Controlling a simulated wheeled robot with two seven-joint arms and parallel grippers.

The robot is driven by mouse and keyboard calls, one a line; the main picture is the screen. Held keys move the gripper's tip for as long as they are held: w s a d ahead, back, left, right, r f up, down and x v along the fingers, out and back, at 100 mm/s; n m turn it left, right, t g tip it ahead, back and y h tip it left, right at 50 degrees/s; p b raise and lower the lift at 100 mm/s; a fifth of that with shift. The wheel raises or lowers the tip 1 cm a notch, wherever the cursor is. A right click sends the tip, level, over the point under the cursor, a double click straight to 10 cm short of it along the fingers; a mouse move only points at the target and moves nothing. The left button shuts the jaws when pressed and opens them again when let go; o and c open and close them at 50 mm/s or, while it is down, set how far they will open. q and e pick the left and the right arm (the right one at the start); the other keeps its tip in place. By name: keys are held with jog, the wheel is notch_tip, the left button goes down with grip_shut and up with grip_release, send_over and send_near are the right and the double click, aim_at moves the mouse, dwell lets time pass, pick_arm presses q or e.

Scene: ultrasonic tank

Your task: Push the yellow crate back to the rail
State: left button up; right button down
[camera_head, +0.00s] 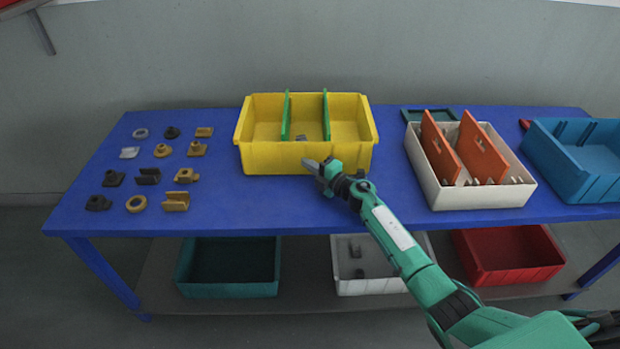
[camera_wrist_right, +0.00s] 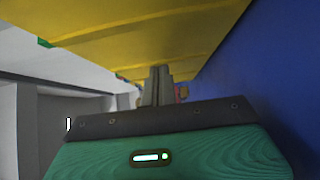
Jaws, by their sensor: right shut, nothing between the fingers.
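The yellow crate (camera_head: 262,160) stands upright on the blue table, left of the middle, with two green dividers and a small grey part inside. My right gripper (camera_head: 313,167) is shut and empty at the crate's front wall, right of its middle. Its fingertips overlap the wall in the head view; I cannot tell whether they touch. In the right wrist view the crate's yellow wall (camera_wrist_right: 130,35) fills the top, close to the shut fingers (camera_wrist_right: 158,84). No distinct rail can be made out behind the crate. My left gripper is out of view.
Several small parts (camera_head: 148,176) lie in rows left of the crate. A white crate (camera_head: 480,197) with orange dividers and a blue crate (camera_head: 590,190) stand to the right. A strip of blue table (camera_head: 310,218) in front is clear. Bins stand on the lower shelf.

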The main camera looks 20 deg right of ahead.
jog(key=shift+w+d+r, duration=0.1)
jog(key=shift+w+d, duration=0.15)
jog(key=shift+w, duration=0.05)
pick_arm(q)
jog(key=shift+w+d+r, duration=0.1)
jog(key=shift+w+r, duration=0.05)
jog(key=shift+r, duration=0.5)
pick_arm(e)
jog(key=shift+r, duration=0.15)
jog(key=shift+r, duration=0.1)
